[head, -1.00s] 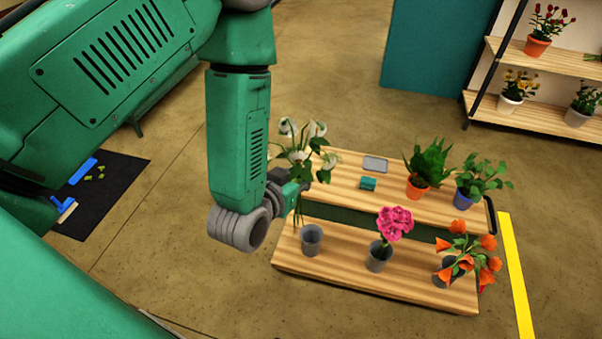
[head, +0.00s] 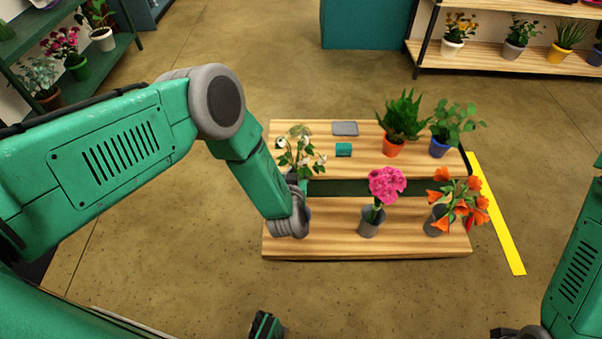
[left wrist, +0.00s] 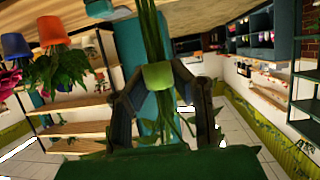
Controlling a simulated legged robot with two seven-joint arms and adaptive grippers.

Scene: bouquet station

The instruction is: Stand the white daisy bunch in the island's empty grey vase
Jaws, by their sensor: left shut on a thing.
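The white daisy bunch (head: 300,152) stands roughly upright at the left end of the wooden island (head: 330,246), white blooms up. My left gripper (head: 298,184) is shut on its stems; the left wrist view shows the fingers (left wrist: 165,108) around a light green band (left wrist: 158,75) on the stems. The stems' lower ends are hidden in the head view. The empty grey vase is not visible now; my left wrist covers the island's front left, so I cannot tell whether the stems are in it.
On the island's front step are a pink-flower vase (head: 369,222) and an orange-flower vase (head: 436,221). Behind are orange (head: 393,147) and blue (head: 440,147) plant pots, a teal block (head: 344,150) and a grey tray (head: 345,129). Open floor lies in front.

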